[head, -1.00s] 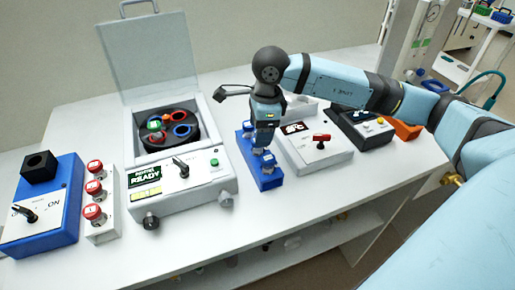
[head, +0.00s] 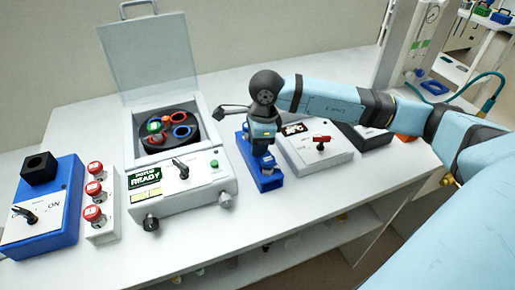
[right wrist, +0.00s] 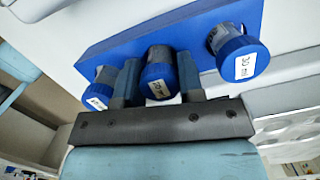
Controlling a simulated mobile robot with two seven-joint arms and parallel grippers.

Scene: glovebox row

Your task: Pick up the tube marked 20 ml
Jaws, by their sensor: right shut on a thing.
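A blue rack (head: 266,184) stands on the bench right of the centrifuge, holding tubes with blue caps. In the right wrist view the rack (right wrist: 180,30) holds three capped tubes in a row. The middle tube (right wrist: 158,78) has a label that looks like 20 ml, slightly blurred. My right gripper (right wrist: 158,75) has a finger on each side of it and is shut on it. The right tube (right wrist: 240,55) is marked 30 ml; the left tube (right wrist: 101,92) has a label too small to read surely. In the head view my right gripper (head: 262,146) hides part of the rack. My left gripper is not in view.
Left of the rack stands an open centrifuge (head: 180,190) with a READY display. Further left are a red-button panel (head: 103,222) and a blue switch box (head: 45,232). A white box with a red knob (head: 318,158) stands close on the right. The bench front is clear.

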